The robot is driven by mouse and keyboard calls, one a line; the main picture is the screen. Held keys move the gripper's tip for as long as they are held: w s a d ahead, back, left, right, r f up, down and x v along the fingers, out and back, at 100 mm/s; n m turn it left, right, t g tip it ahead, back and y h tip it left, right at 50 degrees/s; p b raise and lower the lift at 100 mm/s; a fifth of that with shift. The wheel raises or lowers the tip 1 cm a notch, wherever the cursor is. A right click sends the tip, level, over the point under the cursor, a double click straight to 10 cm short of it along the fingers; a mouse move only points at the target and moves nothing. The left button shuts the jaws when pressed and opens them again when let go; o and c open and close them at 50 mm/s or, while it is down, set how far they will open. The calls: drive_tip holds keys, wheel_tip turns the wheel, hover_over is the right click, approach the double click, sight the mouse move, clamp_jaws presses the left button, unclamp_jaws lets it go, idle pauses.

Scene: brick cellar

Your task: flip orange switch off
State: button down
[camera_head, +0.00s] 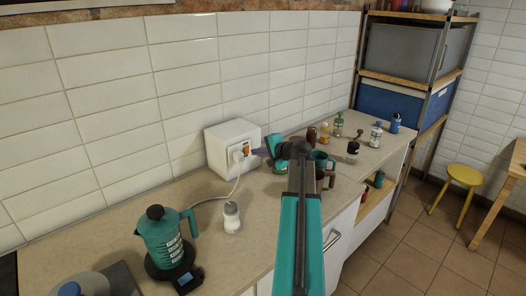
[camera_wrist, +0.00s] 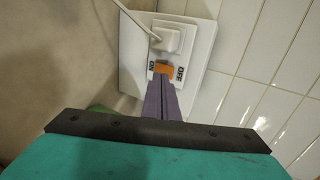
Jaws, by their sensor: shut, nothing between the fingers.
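The orange switch (camera_wrist: 162,68) sits on a white outlet box, between the printed words ON at left and OFF at right in the wrist view. It also shows small in the head view (camera_head: 247,150). The white box (camera_head: 222,140) stands on the counter against the tiled wall; it fills the upper middle of the wrist view (camera_wrist: 195,35). My gripper (camera_wrist: 162,78) is shut and empty, its purple fingertips right at the lower edge of the switch. I cannot tell whether they touch. The fingers hide part of the switch.
A white plug (camera_wrist: 168,38) with a cable sits in the box beside the switch. The cable runs over the counter (camera_head: 190,190) to a teal kettle (camera_head: 160,238). A white-capped jar (camera_head: 232,218) stands in front. Mugs (camera_head: 322,161) and bottles (camera_head: 376,134) stand to the right.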

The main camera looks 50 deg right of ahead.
sight(247, 148)
drive_tip(key=shift+w+d+r+p, duration=0.15)
drive_tip(key=shift+w+p, duration=0.1)
drive_tip(key=shift+w, duration=0.5)
drive_tip(key=shift+w+d+r+p, duration=0.1)
drive_tip(key=shift+w+p, duration=0.1)
drive_tip(key=shift+w, duration=0.55)
drive_tip(key=shift+a, duration=0.1)
